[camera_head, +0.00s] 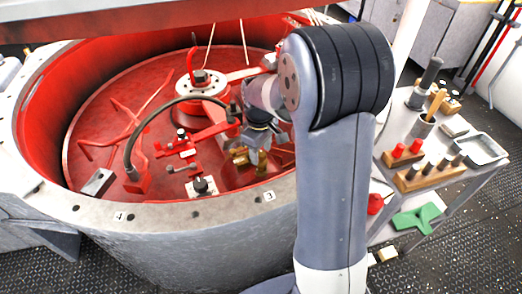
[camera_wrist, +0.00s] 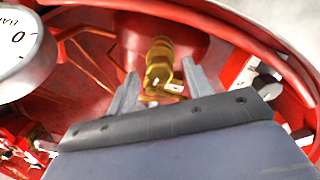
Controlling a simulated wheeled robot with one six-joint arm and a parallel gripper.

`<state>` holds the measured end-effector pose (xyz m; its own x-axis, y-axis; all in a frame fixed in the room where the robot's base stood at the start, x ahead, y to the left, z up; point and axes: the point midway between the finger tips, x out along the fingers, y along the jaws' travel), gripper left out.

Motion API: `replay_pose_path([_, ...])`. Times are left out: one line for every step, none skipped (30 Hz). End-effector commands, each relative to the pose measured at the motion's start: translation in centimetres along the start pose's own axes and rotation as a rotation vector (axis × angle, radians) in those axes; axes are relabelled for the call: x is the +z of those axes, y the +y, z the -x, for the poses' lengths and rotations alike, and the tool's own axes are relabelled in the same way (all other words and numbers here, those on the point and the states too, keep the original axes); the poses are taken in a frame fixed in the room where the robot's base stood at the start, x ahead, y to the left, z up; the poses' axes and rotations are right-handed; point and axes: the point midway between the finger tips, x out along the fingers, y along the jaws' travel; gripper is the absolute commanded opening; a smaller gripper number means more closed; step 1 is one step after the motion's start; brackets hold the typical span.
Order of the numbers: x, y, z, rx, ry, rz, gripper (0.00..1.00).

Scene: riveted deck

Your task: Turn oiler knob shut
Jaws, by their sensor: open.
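A brass fitting (camera_wrist: 160,62), which looks like the oiler, stands inside the red round housing in the wrist view. Its upper end is a rounded, ribbed piece, and a small pale tab shows on its lower body. I cannot tell clearly which part is the knob. My gripper (camera_wrist: 159,80) is open, with one finger to each side of the brass fitting. I cannot tell whether either finger touches it. In the head view my gripper (camera_head: 256,148) reaches down into the housing, close above brass parts (camera_head: 262,170) that it partly hides.
The housing's grey rim (camera_head: 150,212) curves around the work area. A black hose (camera_head: 148,118) arches left of my gripper, near a red hub (camera_head: 202,85). A round gauge (camera_wrist: 22,45) is close at left in the wrist view. A tool cart (camera_head: 420,178) stands at right.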

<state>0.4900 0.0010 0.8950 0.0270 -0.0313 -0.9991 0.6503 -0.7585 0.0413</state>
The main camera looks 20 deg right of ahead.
Motion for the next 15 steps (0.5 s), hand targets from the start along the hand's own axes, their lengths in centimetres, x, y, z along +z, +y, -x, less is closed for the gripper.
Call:
replay_pose_path([0.04, -0.01, -0.25, -0.001, -0.001, 0.000, 0.49])
replay_pose_path([0.04, -0.01, -0.33, -0.001, -0.001, 0.000, 0.49])
replay_pose_path([0.03, -0.01, -0.40, -0.001, -0.001, 0.000, 0.49])
replay_pose_path([0.03, -0.01, -0.43, 0.000, -0.001, -0.001, 0.49])
replay_pose_path([0.03, -0.01, -0.43, 0.000, -0.001, -0.001, 0.49])
replay_pose_path([0.03, -0.01, -0.43, 0.000, 0.000, -0.001, 0.49])
replay_pose_path([0.03, -0.01, -0.42, 0.000, 0.000, -0.001, 0.49])
replay_pose_path([0.03, -0.01, -0.42, 0.000, 0.000, -0.001, 0.49])
replay_pose_path([0.03, -0.01, -0.41, 0.000, 0.000, -0.001, 0.49])
replay_pose_path([0.03, -0.01, -0.41, 0.000, 0.000, -0.001, 0.48])
replay_pose_path([0.03, -0.01, -0.41, 0.000, 0.000, -0.001, 0.46])
replay_pose_path([0.03, -0.01, -0.40, 0.000, 0.000, -0.001, 0.42])
replay_pose_path([0.03, -0.01, -0.40, 0.000, 0.000, -0.001, 0.40])
replay_pose_path([0.03, -0.01, -0.40, 0.000, 0.000, -0.001, 0.37])
replay_pose_path([0.03, -0.01, -0.40, 0.000, 0.000, -0.001, 0.34])
